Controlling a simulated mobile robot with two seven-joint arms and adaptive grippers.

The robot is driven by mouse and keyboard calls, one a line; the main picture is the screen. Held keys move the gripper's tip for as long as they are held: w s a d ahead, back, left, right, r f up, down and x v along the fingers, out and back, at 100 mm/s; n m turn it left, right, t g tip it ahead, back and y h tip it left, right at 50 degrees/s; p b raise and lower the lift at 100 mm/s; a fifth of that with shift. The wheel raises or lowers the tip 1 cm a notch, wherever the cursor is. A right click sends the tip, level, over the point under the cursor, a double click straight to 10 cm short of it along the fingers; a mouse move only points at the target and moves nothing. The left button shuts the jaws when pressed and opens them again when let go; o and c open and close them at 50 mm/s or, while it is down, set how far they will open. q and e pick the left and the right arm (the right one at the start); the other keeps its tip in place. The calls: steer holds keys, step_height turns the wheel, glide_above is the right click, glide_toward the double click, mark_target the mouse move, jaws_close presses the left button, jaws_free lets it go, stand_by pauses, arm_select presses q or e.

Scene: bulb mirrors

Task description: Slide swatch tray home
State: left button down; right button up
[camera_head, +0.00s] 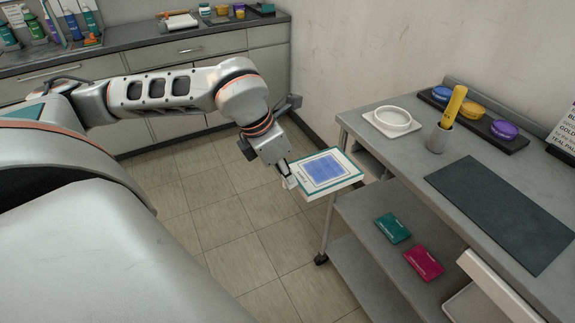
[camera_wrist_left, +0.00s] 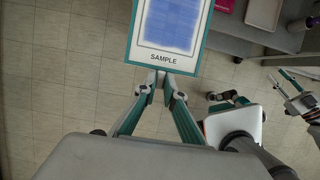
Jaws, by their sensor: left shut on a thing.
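The swatch tray is a flat white panel with teal edges and a blue swatch (camera_head: 325,170). In the left wrist view the tray (camera_wrist_left: 163,57) bears the word SAMPLE at its near end. My left gripper (camera_head: 290,181) is shut on the tray's near-left edge; its two teal fingers (camera_wrist_left: 164,85) meet at that edge in the wrist view. The tray is held out level beside the left end of the grey cart (camera_head: 348,130). I cannot tell whether its far end touches the cart.
The cart top holds a white dish (camera_head: 392,122), a cup with a yellow tool (camera_head: 446,120), several coloured pots and a dark mat (camera_head: 500,212). Teal (camera_head: 393,228) and magenta (camera_head: 424,262) boxes lie on its shelf. A counter stands behind. Floor left of the cart is clear.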

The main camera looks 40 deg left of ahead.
mark_target(305, 176)
arm_select(q)
steer(key=shift+w+d+f+b, duration=0.3)
steer(key=shift+w+f, duration=0.15)
steer(key=shift+w, duration=0.15)
steer(key=shift+w+d+f+b, duration=0.2)
steer(key=shift+w+d+f, duration=0.05)
steer(key=shift+w+f, duration=0.25)
steer(key=shift+w+d+f, duration=0.15)
steer(key=shift+w+f, duration=0.1)
steer(key=shift+w, duration=0.2)
steer(key=shift+w+d+f, duration=0.15)
steer(key=shift+w+f, duration=0.05)
steer(key=shift+w, duration=0.35)
arm_select(e)
steer(key=shift+f, duration=0.4)
steer(key=shift+w+r, duration=0.1)
arm_select(q)
steer(key=shift+w+d, duration=0.1)
steer(key=shift+w, duration=0.05)
